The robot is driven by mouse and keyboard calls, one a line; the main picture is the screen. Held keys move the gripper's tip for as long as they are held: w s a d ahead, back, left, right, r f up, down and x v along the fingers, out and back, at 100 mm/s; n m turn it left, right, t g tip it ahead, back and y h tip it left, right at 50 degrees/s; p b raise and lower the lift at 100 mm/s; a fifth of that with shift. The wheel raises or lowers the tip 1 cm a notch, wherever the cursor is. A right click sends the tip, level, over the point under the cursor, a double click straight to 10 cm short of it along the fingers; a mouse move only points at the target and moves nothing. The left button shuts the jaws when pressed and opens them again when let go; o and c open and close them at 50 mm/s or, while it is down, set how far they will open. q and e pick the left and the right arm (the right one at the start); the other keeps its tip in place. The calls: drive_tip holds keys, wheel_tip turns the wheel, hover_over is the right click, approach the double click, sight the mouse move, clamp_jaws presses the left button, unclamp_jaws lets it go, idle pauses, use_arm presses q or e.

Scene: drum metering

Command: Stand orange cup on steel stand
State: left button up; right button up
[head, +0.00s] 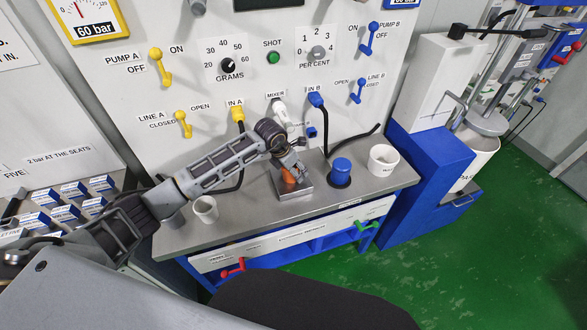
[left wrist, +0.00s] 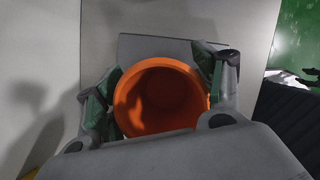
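The orange cup (head: 288,177) is at the mixer bench, partly hidden by my left gripper (head: 291,168). In the left wrist view I look into the cup's open mouth (left wrist: 160,100). The left gripper's two fingers (left wrist: 158,88) lie against opposite sides of the cup, shut on it. The steel stand (head: 296,192) is a square grey block on the bench directly under the cup. Its grey top (left wrist: 150,46) shows behind the cup in the wrist view. I cannot tell whether the cup's base touches the stand. My right gripper is in neither view.
On the grey bench (head: 235,222), a white cup (head: 205,209) stands left, and a blue-capped item (head: 341,171) and a white tub (head: 383,158) stand right. Black hoses hang from the panel (head: 200,90) behind. A blue cabinet (head: 430,175) adjoins on the right.

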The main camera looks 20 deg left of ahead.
sight(285, 180)
use_arm(q)
drive_tip(key=shift+o, duration=0.2)
drive_tip(key=shift+s+a+r, duration=0.1)
drive_tip(key=shift+r, duration=0.35)
drive_tip(key=shift+s+a, duration=0.35)
drive_tip(key=shift+s, duration=0.15)
drive_tip(key=shift+s+a+r+b, duration=0.1)
drive_tip(key=shift+s+a+b, duration=0.3)
drive_tip(key=shift+s, duration=0.25)
drive_tip(key=shift+s+a, duration=0.45)
drive_tip(key=shift+s, duration=0.15)
drive_tip(key=shift+s+a, duration=0.4)
drive_tip(key=shift+s, duration=0.2)
drive_tip(key=shift+s+a+b, duration=0.25)
drive_tip(key=shift+s+a, duration=0.35)
drive_tip(key=shift+s, duration=0.3)
drive_tip(key=shift+s+a+b, duration=0.2)
drive_tip(key=shift+s+a, duration=0.35)
drive_tip(key=shift+s, duration=0.3)
drive_tip(key=shift+s+a, duration=0.45)
drive_tip(key=shift+s, duration=0.25)
drive_tip(key=shift+s+a, duration=0.15)
drive_tip(key=shift+s, duration=0.1)
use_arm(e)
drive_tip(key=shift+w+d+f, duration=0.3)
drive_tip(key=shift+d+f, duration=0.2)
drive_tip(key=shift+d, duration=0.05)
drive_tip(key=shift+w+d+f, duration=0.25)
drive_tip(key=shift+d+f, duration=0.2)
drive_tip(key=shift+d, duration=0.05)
